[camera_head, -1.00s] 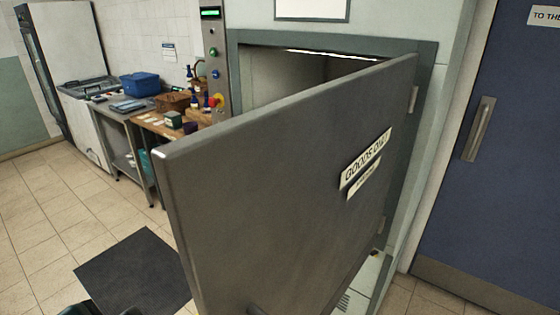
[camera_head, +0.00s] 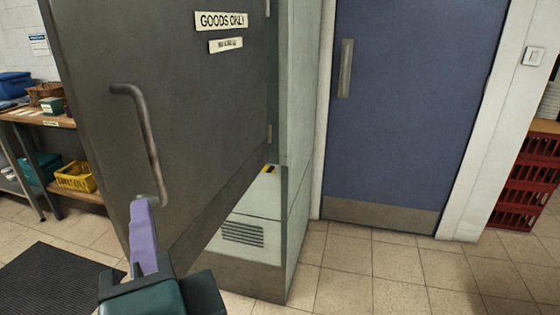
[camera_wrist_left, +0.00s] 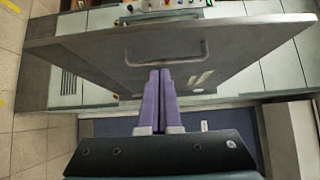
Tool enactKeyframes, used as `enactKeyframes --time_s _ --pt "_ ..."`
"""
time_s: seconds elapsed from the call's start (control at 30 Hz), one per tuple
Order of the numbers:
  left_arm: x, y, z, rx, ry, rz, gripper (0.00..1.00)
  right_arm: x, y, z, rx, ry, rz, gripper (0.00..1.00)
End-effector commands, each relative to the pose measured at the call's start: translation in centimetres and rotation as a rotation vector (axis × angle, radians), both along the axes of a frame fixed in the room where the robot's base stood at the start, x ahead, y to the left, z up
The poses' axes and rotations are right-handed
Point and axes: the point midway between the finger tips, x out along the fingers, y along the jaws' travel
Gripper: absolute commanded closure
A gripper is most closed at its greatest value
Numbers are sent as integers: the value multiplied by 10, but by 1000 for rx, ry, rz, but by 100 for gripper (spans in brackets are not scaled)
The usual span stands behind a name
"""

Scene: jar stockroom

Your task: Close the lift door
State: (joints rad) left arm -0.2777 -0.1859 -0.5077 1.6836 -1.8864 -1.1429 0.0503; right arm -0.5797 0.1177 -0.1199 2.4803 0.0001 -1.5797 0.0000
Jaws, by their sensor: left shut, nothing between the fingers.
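The grey lift door (camera_head: 200,100) stands open, swung out from its hinges on the right, with a "GOODS ONLY" sign near its top. Its curved metal handle (camera_head: 148,135) is on the left part of its outer face. My left gripper (camera_head: 142,205) is shut and empty, its purple fingertips at the lower end of the handle in the head view. In the left wrist view the door (camera_wrist_left: 240,48) spans the frame, and the gripper fingers (camera_wrist_left: 162,75) point at it just by the handle (camera_wrist_left: 190,58). I cannot tell whether they touch. My right gripper is out of view.
A blue door (camera_head: 385,110) with a long pull handle is right of the lift. Red crates (camera_head: 525,185) stand at the far right. A workbench (camera_head: 60,122) with bins is at left. A dark mat (camera_head: 50,280) lies on the tiles; the floor in front is clear.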

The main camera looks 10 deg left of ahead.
Motion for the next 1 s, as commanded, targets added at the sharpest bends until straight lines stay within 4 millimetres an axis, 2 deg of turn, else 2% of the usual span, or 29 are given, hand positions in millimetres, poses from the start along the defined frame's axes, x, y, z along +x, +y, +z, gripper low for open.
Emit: enactKeyframes --time_s 0.2,0.3,0.4,0.6,1.0 --pt "39 31 2 2 -2 2 100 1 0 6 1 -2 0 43" --pt "50 45 3 2 0 3 100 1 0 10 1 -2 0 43" --pt "50 61 3 2 2 2 100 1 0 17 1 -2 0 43" --pt "52 76 1 -1 2 2 100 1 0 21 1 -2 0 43" --pt "52 79 0 -2 1 1 100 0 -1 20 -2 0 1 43"
